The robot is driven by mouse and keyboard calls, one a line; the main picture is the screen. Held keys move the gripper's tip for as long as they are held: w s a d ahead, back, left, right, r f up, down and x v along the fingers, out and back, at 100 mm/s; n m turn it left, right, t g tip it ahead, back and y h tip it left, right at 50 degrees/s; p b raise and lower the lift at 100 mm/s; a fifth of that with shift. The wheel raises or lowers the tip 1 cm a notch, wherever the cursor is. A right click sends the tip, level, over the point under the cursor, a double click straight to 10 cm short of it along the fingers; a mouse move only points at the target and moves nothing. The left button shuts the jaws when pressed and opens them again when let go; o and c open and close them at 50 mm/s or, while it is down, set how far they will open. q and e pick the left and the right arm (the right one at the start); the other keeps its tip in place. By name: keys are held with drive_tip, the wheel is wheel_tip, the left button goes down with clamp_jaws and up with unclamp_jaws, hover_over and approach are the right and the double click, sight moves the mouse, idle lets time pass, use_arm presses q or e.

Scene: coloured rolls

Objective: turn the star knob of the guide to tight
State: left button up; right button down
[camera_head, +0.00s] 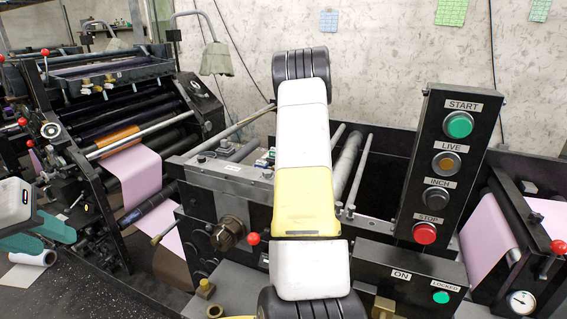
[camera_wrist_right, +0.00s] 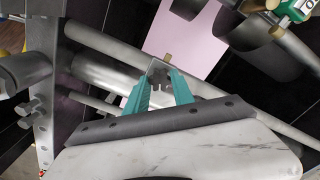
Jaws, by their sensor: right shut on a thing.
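In the right wrist view, my right gripper (camera_wrist_right: 161,84) has its two teal fingers closed on a small grey lobed piece, which looks like the star knob (camera_wrist_right: 158,75). The fingers cover its sides. The knob's tight or loose setting cannot be read.
A black control post (camera_head: 441,170) with START, LIVE, INCH and STOP buttons stands right of my right arm. A dark bronze knob (camera_head: 229,234) and a red-balled lever (camera_head: 253,239) are left of it. Metal rollers (camera_wrist_right: 110,85) lie close around my right gripper.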

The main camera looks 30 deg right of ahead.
drive_tip(key=m, duration=0.4)
drive_tip(key=shift+m, duration=0.4)
idle(0.4)
drive_tip(key=c, duration=1.1)
unclamp_jaws()
wheel_tip(320, 180, up, 7)
drive_tip(key=shift+r, duration=0.4)
